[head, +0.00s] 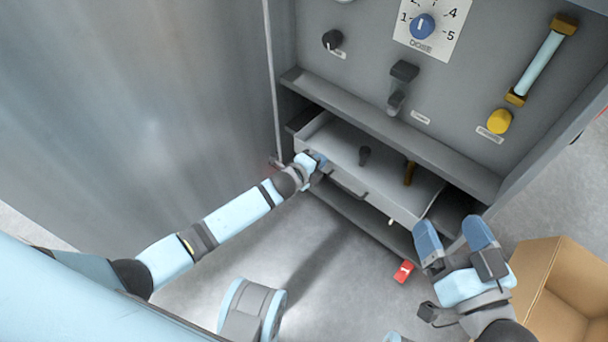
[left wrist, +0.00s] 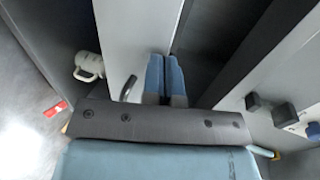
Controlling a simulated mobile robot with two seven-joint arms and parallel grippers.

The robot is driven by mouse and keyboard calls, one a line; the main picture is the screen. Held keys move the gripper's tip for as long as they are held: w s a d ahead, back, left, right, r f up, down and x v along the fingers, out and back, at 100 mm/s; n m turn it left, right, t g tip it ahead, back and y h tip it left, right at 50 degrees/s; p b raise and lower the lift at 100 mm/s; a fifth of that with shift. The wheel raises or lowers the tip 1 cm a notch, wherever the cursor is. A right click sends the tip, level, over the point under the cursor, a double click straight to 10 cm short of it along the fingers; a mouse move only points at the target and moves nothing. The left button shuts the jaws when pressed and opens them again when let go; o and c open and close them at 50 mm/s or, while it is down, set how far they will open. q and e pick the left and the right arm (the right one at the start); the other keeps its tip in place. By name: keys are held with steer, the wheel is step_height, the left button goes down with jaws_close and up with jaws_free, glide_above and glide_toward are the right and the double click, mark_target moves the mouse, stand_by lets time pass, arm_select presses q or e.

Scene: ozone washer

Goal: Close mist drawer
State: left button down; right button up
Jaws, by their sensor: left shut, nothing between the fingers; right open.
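The mist drawer (head: 335,148) is a light grey tray standing partly out of the machine's lower opening in the head view. A dark peg (head: 365,155) and a brown piece (head: 409,173) stand in it. Its front carries a bar handle (head: 347,186), which also shows in the left wrist view (left wrist: 128,88). My left gripper (head: 319,163) is shut and empty at the drawer's left front corner; its closed blue fingers (left wrist: 166,75) lie close against the drawer front. I cannot tell whether they touch. My right gripper (head: 455,238) is open and empty near the right front corner.
The machine panel (head: 365,75) above has a blue dose dial (head: 423,26), a dark lever (head: 402,82) and a yellow knob (head: 499,121). A red tag (head: 403,271) lies on the floor. A cardboard box (head: 560,290) stands at right. A white mug (left wrist: 89,66) shows beside the drawer.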

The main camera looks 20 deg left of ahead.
arm_select(q)
steer(key=b, duration=0.1)
glide_above(334, 159)
steer(key=shift+s+f, duration=0.1)
steer(key=shift+s, duration=0.35)
steer(key=shift+w+d, duration=0.1)
steer(key=shift+w, duration=0.3)
steer(key=shift+w+r, duration=0.1)
steer(key=shift+r, duration=0.1)
arm_select(e)
steer(key=shift+a+f+g, duration=0.1)
steer(key=shift+f+g, duration=0.4)
steer(key=shift+f, duration=0.45)
arm_select(q)
steer(key=shift+r, duration=0.1)
arm_select(e)
steer(key=shift+s+f, duration=0.15)
steer(key=shift+f, duration=0.05)
